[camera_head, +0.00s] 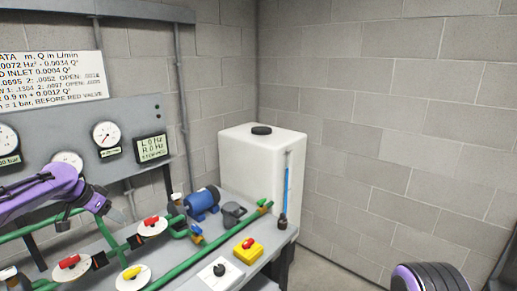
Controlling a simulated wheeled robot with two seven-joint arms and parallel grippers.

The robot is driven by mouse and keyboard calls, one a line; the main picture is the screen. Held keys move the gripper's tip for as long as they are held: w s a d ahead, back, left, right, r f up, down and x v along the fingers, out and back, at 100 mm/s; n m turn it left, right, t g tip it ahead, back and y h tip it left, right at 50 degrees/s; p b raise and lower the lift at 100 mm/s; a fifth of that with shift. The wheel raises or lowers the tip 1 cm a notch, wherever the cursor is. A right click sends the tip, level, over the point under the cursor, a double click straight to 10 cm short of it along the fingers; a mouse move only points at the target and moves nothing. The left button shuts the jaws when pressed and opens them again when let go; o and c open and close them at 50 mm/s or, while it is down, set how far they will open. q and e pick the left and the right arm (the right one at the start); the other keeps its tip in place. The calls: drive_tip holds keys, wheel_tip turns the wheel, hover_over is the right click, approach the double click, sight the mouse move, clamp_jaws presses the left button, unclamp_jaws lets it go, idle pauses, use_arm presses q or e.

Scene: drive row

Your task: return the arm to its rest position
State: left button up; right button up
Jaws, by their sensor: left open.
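My left arm (62,187), purple and dark, comes in from the left edge and hangs over the pipe bench. My left gripper (117,215) is at its end, small and partly hidden by the wrist. It is open, and I see nothing between its fingers. It is above the green pipes, left of a red-handled valve (151,223) on a white disc. My right gripper does not show; a purple, dark-ribbed part of my body (430,278) shows at the bottom right.
The bench carries green pipes (185,263), several valves, a blue motor (203,202) and a yellow box with a red button (249,251). Behind are a gauge panel (130,110) and a white tank (245,165). Bare floor (318,271) lies right of the bench.

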use_arm(q)
drive_tip(key=d+f+n+t+y+b, duration=0.1)
drive_tip(key=d+f+n+t, duration=0.1)
drive_tip(key=d+f+n, duration=0.45)
drive_tip(key=d+f+n+t+b, duration=0.15)
drive_tip(key=d+f, duration=0.25)
drive_tip(key=f, duration=0.5)
drive_tip(key=s+d+f+n+y, duration=0.25)
drive_tip(key=s+f, duration=0.35)
drive_tip(key=f, duration=0.4)
drive_tip(key=s+f+g+y+b, duration=0.1)
drive_tip(key=s+f, duration=0.5)
drive_tip(key=s, duration=0.7)
drive_tip(key=s+f+n+g+y+b, duration=0.1)
drive_tip(key=s+f+g+b, duration=0.2)
drive_tip(key=s+f, duration=0.4)
drive_tip(key=s+d+f+g+y+b, duration=0.1)
drive_tip(key=s+f+b, duration=0.3)
drive_tip(key=s, duration=1.7)
wheel_tip(320, 180, down, 3)
drive_tip(key=shift+s+f+g, duration=0.15)
drive_tip(key=shift+s+g, duration=0.1)
drive_tip(key=shift+g, duration=0.2)
drive_tip(key=shift+d+n, duration=0.1)
drive_tip(key=shift+n, duration=0.15)
